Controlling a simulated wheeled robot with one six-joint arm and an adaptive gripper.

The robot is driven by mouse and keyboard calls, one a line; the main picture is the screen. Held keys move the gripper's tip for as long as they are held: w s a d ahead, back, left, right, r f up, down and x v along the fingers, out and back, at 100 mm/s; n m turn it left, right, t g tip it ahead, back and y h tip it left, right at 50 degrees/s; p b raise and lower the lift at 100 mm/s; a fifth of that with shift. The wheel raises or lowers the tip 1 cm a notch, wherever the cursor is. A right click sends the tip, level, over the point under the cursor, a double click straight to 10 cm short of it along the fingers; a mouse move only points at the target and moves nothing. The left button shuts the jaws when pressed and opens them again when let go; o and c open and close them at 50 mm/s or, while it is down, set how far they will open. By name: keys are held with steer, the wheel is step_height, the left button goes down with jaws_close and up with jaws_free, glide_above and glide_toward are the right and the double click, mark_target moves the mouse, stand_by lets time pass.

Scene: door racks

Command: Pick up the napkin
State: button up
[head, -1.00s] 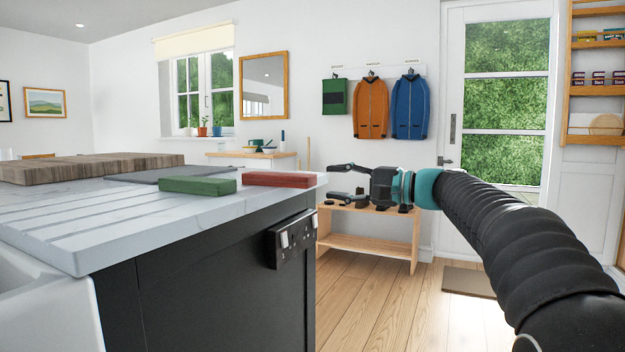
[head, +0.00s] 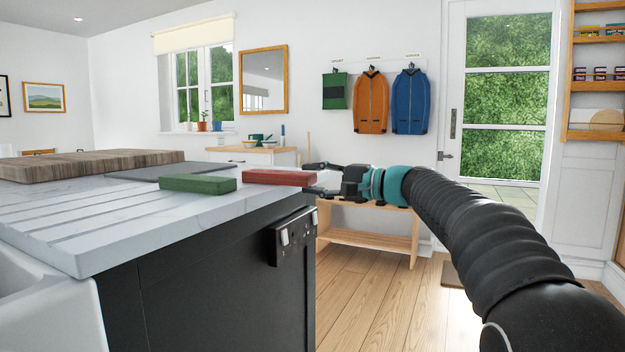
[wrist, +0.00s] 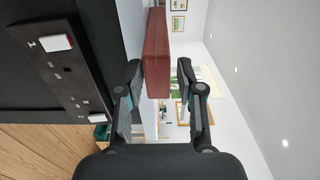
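A red folded napkin (head: 280,177) lies flat at the near right edge of the marble worktop, its right end at the edge. A green folded cloth (head: 197,184) lies to its left. My gripper (head: 312,178) is open and empty at the red napkin's right end, its fingers pointing left. In the wrist view my gripper (wrist: 159,65) has one finger on each side of the red napkin (wrist: 157,52), whose near end shows between them. The left finger looks very close to it; a small gap shows at the right finger. I cannot tell whether either finger touches.
The marble worktop (head: 110,215) tops a dark cabinet with a socket panel (head: 293,236) just below the gripper. A grey mat (head: 180,171) and a wooden board (head: 85,165) lie further left. A low wooden bench (head: 370,242) stands behind my arm.

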jaws_close()
steer(key=s+d+r+p, duration=0.2)
steer(key=d+r, duration=0.1)
steer(key=d, duration=0.3)
steer(key=s+d+r+p, duration=0.1)
steer(key=s+d+r, duration=0.1)
steer(key=d+r, duration=0.2)
steer(key=v, duration=0.3)
steer(key=shift+d+r+p, duration=0.2)
steer(key=shift+r+p, duration=0.05)
steer(key=shift+p, duration=0.1)
steer(key=shift+w, duration=0.1)
stand_by(0.3)
